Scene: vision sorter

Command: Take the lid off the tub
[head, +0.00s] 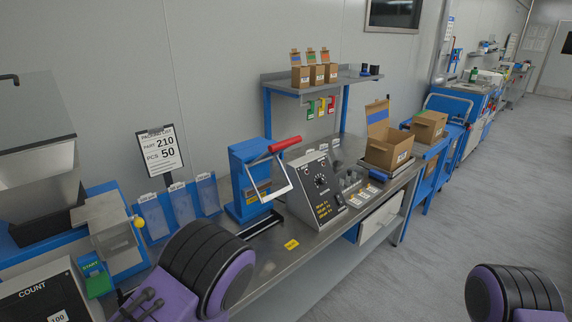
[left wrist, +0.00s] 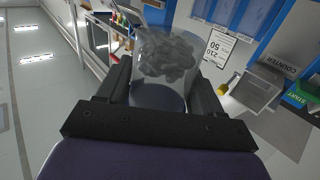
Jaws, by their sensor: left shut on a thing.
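A clear round tub (left wrist: 178,38) shows in the left wrist view, with a pile of dark grey parts inside, seen through its wall. My left gripper (left wrist: 162,90) is shut on it, one black finger on each side of its near end. That near end looks like a dark bluish disc (left wrist: 158,98); I cannot tell whether it is the lid or the base. In the head view, only my left arm shows at the lower left, and neither the tub nor the left fingertips are in sight. My right gripper is out of view; part of that arm shows at the lower right.
A steel bench (head: 272,262) runs along the wall. On it stand a blue press with a red handle (head: 285,144), a control box (head: 318,190) and an open carton (head: 389,150). A counter (head: 42,294) and a part sign (head: 160,150) are at left. The floor at right is clear.

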